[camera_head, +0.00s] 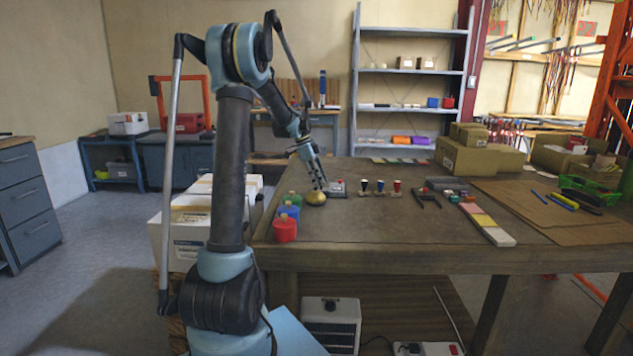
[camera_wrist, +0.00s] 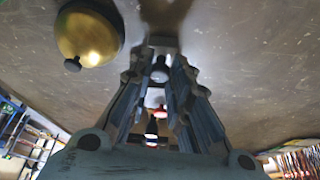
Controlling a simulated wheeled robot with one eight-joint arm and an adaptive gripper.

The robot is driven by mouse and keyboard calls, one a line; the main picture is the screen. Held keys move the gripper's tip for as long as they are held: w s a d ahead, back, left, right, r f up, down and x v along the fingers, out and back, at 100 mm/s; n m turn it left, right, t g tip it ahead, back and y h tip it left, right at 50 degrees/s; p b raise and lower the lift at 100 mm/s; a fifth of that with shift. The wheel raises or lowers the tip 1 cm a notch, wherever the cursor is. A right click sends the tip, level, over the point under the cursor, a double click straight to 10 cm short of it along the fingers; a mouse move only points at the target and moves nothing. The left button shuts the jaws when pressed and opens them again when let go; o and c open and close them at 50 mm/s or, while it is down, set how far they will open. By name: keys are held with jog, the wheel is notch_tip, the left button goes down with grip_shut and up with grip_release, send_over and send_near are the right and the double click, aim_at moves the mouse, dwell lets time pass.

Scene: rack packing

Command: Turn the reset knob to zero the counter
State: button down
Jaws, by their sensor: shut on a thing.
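The counter (camera_head: 338,188) is a small grey box with a red part on top, near the left end of the workbench. My gripper (camera_head: 321,186) reaches down beside its left side, tilted. In the wrist view my gripper (camera_wrist: 163,55) has its two fingers close together, shut on a small part between the tips. I take this part to be the reset knob, but the fingers hide most of it. The counter's digits cannot be read in either view.
A brass bell (camera_head: 316,198) stands close to my gripper; it also shows in the wrist view (camera_wrist: 90,35). Red, blue and green containers (camera_head: 285,229) stand at the bench's left edge. Small stamps (camera_head: 380,187) stand right of the counter. The bench front is clear.

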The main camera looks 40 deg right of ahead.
jog(key=shift+w+d+m+y, duration=0.1)
jog(key=shift+w+m+y, duration=0.1)
jog(key=shift+m, duration=0.4)
jog(key=shift+w+d+m+y, duration=0.1)
jog(key=shift+m+y, duration=0.1)
jog(key=shift+m, duration=0.4)
jog(key=shift+s, duration=0.1)
jog(key=c, duration=1.7)
grip_release()
jog(key=shift+f, duration=0.1)
jog(key=shift+a, duration=0.1)
jog(key=v, duration=1.2)
jog(key=shift+w, duration=0.2)
